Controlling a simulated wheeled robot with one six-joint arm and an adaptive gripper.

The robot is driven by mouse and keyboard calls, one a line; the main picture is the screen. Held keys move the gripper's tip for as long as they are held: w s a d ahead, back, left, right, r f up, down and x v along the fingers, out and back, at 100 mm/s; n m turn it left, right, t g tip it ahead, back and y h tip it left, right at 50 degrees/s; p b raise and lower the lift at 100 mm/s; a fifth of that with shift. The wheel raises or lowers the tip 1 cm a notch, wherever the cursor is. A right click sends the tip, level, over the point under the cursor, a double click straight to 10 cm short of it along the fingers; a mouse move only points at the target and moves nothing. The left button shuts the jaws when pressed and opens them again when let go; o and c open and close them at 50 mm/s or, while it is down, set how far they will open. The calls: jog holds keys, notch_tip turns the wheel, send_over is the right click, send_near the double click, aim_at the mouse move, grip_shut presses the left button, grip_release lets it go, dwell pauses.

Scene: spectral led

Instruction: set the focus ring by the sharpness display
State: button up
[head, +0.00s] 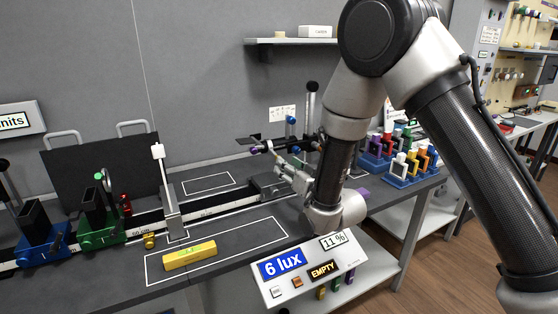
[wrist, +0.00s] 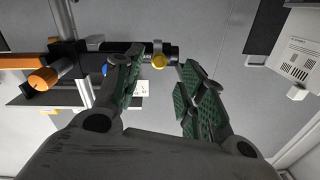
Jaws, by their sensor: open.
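A display box (head: 310,268) on the front of the bench reads "6 lux", "11 %" and "EMPTY". My gripper (head: 285,165) is over the right part of the bench, beside the end of the optical rail (head: 225,208). In the wrist view my gripper (wrist: 160,68) is open, its two green-padded fingers apart. Beyond and between the fingertips shows a dark barrel (wrist: 168,50) with a small gold knob (wrist: 159,61). I see no contact between the fingers and the barrel. I cannot tell which part is the focus ring.
A blue carrier (head: 42,240) and a green carrier (head: 100,232) stand on the rail at the left. A yellow block (head: 190,255) lies in a white outline in front. Racks of coloured holders (head: 408,170) stand at the right.

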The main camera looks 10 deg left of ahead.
aim_at(272, 150)
jog(key=x, duration=0.6)
jog(key=shift+w, duration=0.1)
grip_shut()
